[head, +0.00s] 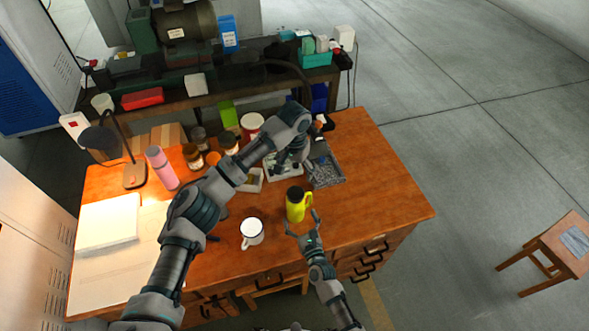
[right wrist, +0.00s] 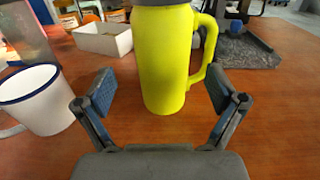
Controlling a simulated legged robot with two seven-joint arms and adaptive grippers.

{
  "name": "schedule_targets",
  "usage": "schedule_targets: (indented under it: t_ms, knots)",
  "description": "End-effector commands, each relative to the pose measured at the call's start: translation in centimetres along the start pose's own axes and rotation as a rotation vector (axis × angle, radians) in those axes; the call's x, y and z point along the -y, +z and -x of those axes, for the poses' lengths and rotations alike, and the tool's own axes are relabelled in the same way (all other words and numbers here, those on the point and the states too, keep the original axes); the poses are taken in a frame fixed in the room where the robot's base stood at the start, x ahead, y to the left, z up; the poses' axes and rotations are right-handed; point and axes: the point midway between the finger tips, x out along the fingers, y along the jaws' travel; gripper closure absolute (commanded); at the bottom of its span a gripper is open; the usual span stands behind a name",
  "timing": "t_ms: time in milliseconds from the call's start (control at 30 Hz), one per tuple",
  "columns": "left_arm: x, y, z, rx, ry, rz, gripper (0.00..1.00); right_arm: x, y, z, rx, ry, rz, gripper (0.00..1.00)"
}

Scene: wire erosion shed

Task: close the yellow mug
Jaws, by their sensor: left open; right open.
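The yellow mug (head: 299,208) stands upright on the wooden table, its handle on the right. Its top looks dark in the head view; I cannot tell whether a lid is on it. In the right wrist view the yellow mug (right wrist: 163,65) has a grey band at its cut-off top. My right gripper (head: 303,221) is open just in front of the mug, its fingers (right wrist: 163,93) spread to either side of the body, apart from it. My left gripper (head: 290,160) is open and empty behind the mug, above the small trays, partly hidden by its own arm.
A white mug (head: 252,233) with a dark rim stands left of the yellow one. Behind are a white box (right wrist: 104,40), a grey tray (head: 328,172), brown jars and a pink bottle (head: 161,168). The table's right end (head: 385,205) is clear.

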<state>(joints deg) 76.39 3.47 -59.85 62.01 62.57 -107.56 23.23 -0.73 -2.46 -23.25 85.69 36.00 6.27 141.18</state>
Motion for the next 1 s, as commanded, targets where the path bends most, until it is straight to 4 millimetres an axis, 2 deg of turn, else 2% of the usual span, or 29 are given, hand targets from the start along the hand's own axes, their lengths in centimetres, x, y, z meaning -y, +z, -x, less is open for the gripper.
schedule_targets:
  t_ms: [33,200,367,1000]
  knots:
    - [0.0,0.0,0.0,0.000,0.000,0.000,0.09,0.0,-0.1,1.3,-0.002,0.000,-0.001,0.06]
    - [0.0,0.0,0.0,0.001,0.000,0.000,0.09,0.0,-0.1,4.3,-0.002,0.001,0.000,0.06]
    - [0.0,-0.1,0.0,0.001,0.000,0.000,0.09,0.0,-0.1,6.0,-0.002,0.001,0.000,0.06]
    - [0.0,-0.1,0.0,0.001,0.000,0.000,0.09,0.0,-0.1,6.4,-0.001,0.001,-0.001,0.06]
